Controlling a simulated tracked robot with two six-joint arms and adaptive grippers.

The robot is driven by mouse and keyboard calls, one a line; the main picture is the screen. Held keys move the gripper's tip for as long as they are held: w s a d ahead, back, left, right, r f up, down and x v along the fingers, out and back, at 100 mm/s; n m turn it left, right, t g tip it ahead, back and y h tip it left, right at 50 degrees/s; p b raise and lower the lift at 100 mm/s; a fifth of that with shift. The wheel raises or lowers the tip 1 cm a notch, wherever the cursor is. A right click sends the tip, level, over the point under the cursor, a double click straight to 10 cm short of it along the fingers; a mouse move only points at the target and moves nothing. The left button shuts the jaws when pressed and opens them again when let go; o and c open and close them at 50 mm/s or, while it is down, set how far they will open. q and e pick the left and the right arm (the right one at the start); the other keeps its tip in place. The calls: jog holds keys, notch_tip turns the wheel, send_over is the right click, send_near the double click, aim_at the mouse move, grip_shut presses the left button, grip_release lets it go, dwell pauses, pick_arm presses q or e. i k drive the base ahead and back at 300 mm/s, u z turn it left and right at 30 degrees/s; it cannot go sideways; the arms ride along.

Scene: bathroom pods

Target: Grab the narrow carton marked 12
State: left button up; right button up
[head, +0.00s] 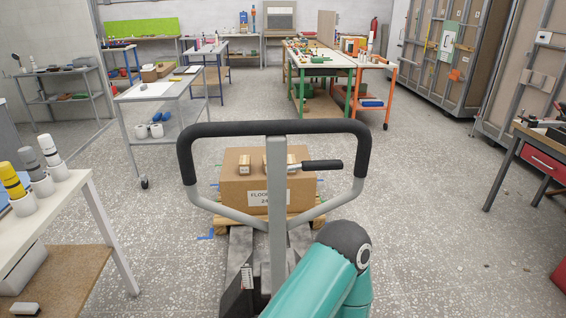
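No carton with a readable 12 shows in the head view. A wide brown carton (235,192) stands on a wooden pallet (303,217) in the middle, with a white label reading "FLOOR" and a partly hidden second line. Two small tan blocks, one on the left (244,165) and one on the right (291,162), sit on top of it; any marks on them are too small to read. Neither of my grippers is in view. A teal link of my arm fills the bottom centre.
A pallet truck's black loop handle (230,129) stands in front of the carton. A white table (62,190) with capped bottles is at near left, a grey trolley (150,92) beyond it. A workbench with a red drawer (541,157) is at right. The grey floor between is mostly clear.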

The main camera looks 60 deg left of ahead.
aim_at(291, 158)
jog(key=z, duration=0.55)
jog(key=k, duration=0.45)
jog(key=z, duration=0.85)
jog(key=k, duration=0.85)
jog(key=z, duration=0.7)
jog(key=i, duration=0.75)
jog(key=u, duration=0.6)
jog(key=i, duration=1.45)
jog(key=u, duration=0.7)
jog(key=i, duration=1.35)
jog(key=u, duration=1.05)
jog(key=i, duration=1.4)
jog(key=u, duration=1.4)
jog(key=i, duration=1.3)
jog(key=u, duration=1.15)
jog(key=i, duration=1.1)
jog(key=u, duration=0.4)
